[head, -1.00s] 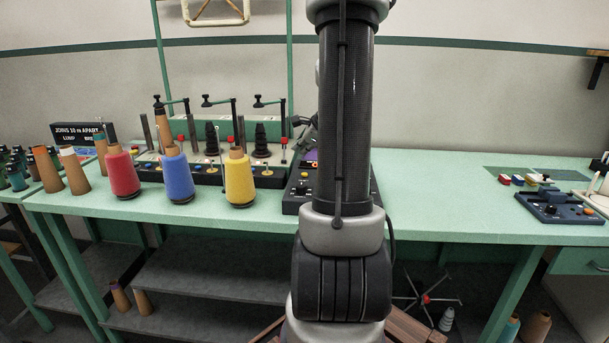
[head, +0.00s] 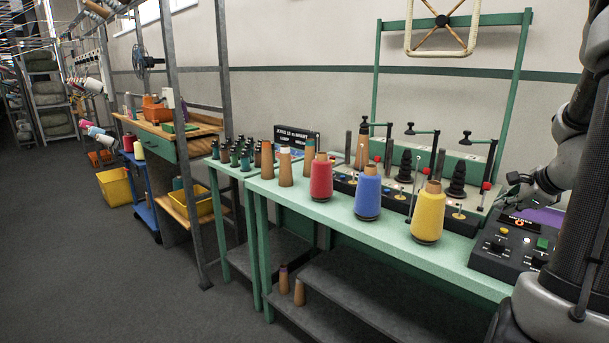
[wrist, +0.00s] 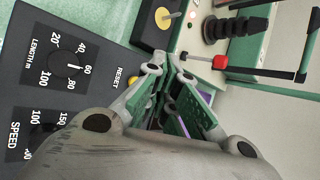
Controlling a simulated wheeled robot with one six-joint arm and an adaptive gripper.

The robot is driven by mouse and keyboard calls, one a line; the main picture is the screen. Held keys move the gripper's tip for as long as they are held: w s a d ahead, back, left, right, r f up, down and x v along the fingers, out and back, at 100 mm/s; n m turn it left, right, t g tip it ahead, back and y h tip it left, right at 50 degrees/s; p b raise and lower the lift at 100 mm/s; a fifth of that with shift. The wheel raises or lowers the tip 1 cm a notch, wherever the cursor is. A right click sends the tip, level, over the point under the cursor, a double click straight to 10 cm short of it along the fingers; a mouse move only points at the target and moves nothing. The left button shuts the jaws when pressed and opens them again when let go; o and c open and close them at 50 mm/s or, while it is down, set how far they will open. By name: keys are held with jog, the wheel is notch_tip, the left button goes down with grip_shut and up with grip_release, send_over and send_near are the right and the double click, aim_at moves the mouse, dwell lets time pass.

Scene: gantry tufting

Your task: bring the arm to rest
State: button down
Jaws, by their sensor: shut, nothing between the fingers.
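My gripper (wrist: 168,72) shows in the wrist view with its fingers drawn together and nothing between them. It hangs close over the black control box (wrist: 105,28) with LENGTH and SPEED dials. In the head view my arm stands at the right edge, and the gripper end (head: 517,182) is small and dark there, just above the back of the control box (head: 490,262). The fingertips are too small to make out in that view. I cannot tell from the wrist view whether the fingers touch anything.
Red (head: 321,178), blue (head: 368,194) and yellow (head: 430,214) yarn cones stand on the green bench (head: 300,200), left of the box. Behind them is a winder with black posts (head: 457,180). A wooden-topped workbench (head: 165,130) stands farther left. The floor (head: 110,260) at left is open.

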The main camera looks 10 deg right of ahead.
jog(key=s+n, duration=0.1)
jog(key=s+a+f+n, duration=0.1)
jog(key=s+a+n+g+y, duration=0.1)
jog(key=shift+s+a+f, duration=0.15)
jog(key=shift+a+f, duration=0.05)
jog(key=shift+f, duration=0.15)
jog(key=s+a+r+n+g, duration=0.1)
jog(key=s+a+r+n, duration=0.4)
jog(key=s+a+n, duration=0.4)
jog(key=s+a+r+n+g, duration=0.2)
jog(key=s+a+r+n, duration=0.4)
jog(key=a+n, duration=0.7)
jog(key=s, duration=0.2)
jog(key=shift+s+n+h, duration=0.3)
jog(key=shift+s, duration=0.1)
